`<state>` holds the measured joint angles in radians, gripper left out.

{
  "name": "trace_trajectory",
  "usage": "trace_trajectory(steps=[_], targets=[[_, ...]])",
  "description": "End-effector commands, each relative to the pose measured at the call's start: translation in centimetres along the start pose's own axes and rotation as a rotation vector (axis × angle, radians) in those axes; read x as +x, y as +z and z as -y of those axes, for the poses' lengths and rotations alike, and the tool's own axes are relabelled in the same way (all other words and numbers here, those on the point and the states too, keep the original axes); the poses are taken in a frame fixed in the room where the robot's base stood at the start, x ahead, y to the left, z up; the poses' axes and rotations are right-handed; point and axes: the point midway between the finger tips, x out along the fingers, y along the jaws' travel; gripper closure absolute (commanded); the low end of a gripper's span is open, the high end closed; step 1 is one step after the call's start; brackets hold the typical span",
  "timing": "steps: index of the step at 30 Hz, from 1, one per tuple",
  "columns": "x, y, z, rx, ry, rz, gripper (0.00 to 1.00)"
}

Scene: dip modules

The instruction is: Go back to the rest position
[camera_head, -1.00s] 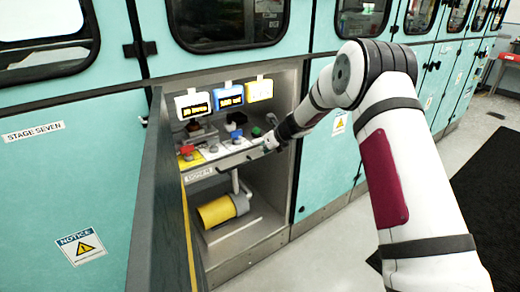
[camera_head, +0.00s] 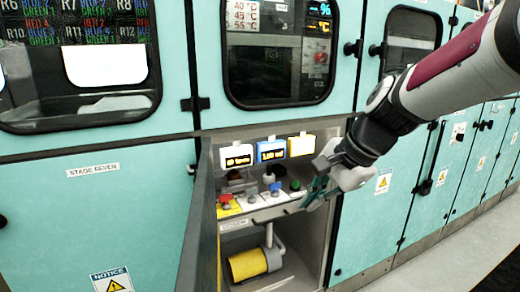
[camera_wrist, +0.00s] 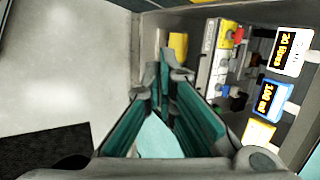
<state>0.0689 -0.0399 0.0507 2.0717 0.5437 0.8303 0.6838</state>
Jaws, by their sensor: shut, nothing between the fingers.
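My gripper (camera_head: 316,192) is in front of the right side of the open cabinet bay, near its right edge. In the wrist view the gripper (camera_wrist: 165,75) shows its teal fingers pointing towards the bay, with nothing held. The control shelf (camera_head: 255,215) carries a red knob (camera_head: 226,199), a blue knob (camera_head: 275,188) and a green button (camera_head: 295,185). Three small displays stand above it: a white one (camera_head: 237,156), a blue one (camera_head: 271,151) and a yellow one (camera_head: 302,146). The gripper is apart from the knobs.
An open grey door (camera_head: 197,230) stands at the bay's left. A yellow cylinder (camera_head: 247,265) lies in the lower compartment. Teal cabinet doors (camera_head: 375,225) run to the right. Free floor (camera_head: 455,255) lies at the lower right.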

Motion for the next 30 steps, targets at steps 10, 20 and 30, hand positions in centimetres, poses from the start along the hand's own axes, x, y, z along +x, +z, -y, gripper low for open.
trace_trajectory(steps=[10,20,30], targets=[[-7.1,6.5,-14.1,-0.549,0.228,-0.015,1.00],[-10.0,8.9,-25.0,-0.886,0.420,0.009,1.00],[-13.0,9.7,-27.6,-1.012,0.481,0.000,1.00]])
